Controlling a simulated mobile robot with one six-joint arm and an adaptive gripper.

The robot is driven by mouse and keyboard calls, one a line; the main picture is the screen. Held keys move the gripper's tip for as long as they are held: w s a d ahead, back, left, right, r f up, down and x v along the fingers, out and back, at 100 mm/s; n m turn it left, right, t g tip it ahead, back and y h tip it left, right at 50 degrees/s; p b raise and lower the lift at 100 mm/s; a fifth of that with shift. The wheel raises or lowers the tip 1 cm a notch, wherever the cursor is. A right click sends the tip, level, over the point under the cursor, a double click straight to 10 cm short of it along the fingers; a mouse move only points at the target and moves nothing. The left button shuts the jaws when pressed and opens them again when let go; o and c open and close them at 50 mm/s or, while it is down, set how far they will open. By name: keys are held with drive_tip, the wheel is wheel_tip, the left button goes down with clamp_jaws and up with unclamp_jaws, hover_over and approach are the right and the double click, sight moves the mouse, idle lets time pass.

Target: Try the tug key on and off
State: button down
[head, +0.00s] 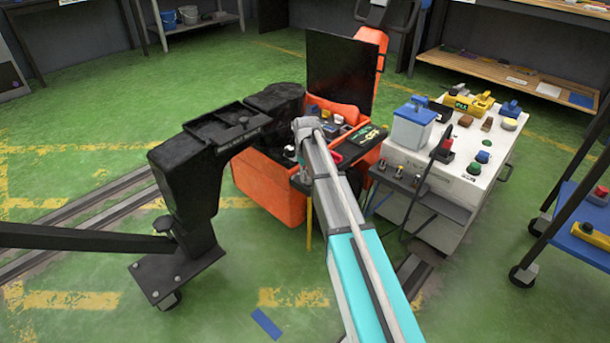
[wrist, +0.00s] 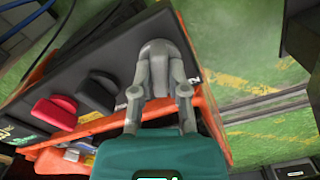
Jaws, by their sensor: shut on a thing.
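The orange tug (head: 265,190) stands mid-picture in the head view. Its orange body also shows in the wrist view (wrist: 205,110). Its dark control panel (wrist: 92,48) carries a black knob (wrist: 98,92) and a red knob (wrist: 55,112). My gripper (wrist: 161,90) is shut on a rounded grey piece, apparently the key (wrist: 160,60), at the panel's edge. The two fingers lie on either side of its lower part. Its lower end and seat are hidden. White lettering beside it is partly covered.
A white cart (head: 465,165) with a blue-lidded box (head: 412,125) and several small items stands right of the tug. A blue-topped trolley (head: 585,225) is at the right edge. Rails (head: 100,215) cross the green floor at left. Open floor lies behind.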

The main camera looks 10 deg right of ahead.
drive_tip(key=n, duration=0.5)
idle(0.4)
drive_tip(key=shift+s, duration=0.1)
drive_tip(key=c, duration=0.6)
unclamp_jaws()
drive_tip(key=shift+c, duration=0.2)
drive_tip(key=shift+r, duration=0.1)
